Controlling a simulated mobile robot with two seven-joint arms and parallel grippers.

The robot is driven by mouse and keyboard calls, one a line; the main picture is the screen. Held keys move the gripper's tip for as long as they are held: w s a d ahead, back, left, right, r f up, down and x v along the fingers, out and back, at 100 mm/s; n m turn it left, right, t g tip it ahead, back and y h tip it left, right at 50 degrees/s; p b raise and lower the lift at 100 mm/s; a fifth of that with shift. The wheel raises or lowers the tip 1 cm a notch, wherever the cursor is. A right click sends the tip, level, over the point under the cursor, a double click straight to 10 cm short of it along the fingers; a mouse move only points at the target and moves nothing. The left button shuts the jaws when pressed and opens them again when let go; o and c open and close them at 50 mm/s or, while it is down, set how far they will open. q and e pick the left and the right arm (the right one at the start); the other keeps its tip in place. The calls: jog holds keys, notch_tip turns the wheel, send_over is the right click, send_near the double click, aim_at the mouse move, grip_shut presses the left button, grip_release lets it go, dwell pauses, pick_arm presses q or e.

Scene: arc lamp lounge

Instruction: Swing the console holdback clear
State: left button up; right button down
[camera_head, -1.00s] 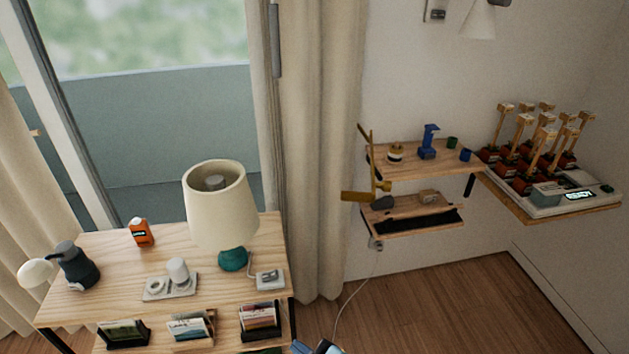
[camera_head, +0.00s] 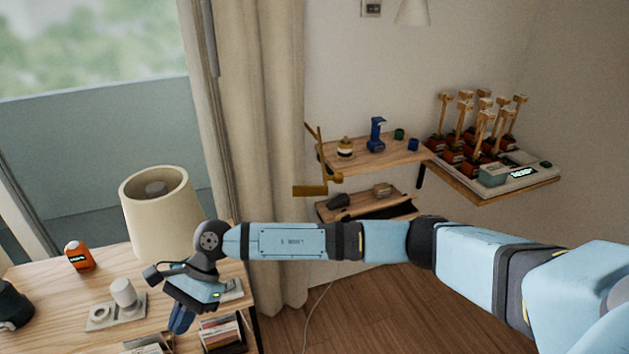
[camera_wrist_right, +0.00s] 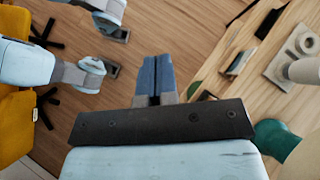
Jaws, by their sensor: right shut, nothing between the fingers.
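The brass-coloured holdback (camera_head: 316,178) sits at the left end of the wall shelves, beside the beige curtain (camera_head: 268,150). It has an upright, slanted bar and a flat arm (camera_head: 309,191) that sticks out left in front of the curtain's edge. My right gripper (camera_head: 181,320) hangs low over the right part of the wooden table, well to the left of and nearer than the holdback. Its blue fingers (camera_wrist_right: 157,72) are together and empty in the right wrist view. The holdback does not show there.
A cream lamp (camera_head: 162,215) stands right behind my right gripper on the table (camera_head: 50,292). The upper shelf (camera_head: 395,158) carries small items. A lower shelf (camera_head: 345,210) is partly behind my arm. A ledge with a tool rack (camera_head: 505,172) lies further right.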

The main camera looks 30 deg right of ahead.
jog(key=w+d+r+n+t+h, duration=0.1)
jog(key=w+d+n+t+h, duration=0.15)
jog(key=w+d+h, duration=0.5)
jog(key=w+d+r+n+t+h+b, duration=0.1)
jog(key=w+d+r+h, duration=0.2)
jog(key=d+r, duration=0.35)
jog(key=w+d+r+t+h+b, duration=0.1)
jog(key=w+d+r+h, duration=0.25)
jog(key=d, duration=0.65)
jog(key=w+d+r+n+t+h+b, duration=0.1)
jog(key=w+d+r+h, duration=0.1)
jog(key=w+d+r, duration=0.45)
jog(key=s+d+f+p, duration=0.1)
jog(key=s+d+f, duration=0.3)
jog(key=d+f, duration=0.5)
jog(key=shift+d+p, duration=0.35)
jog(key=shift+d, duration=0.45)
jog(key=shift+s+g, duration=0.1)
jog(key=shift+g, duration=0.15)
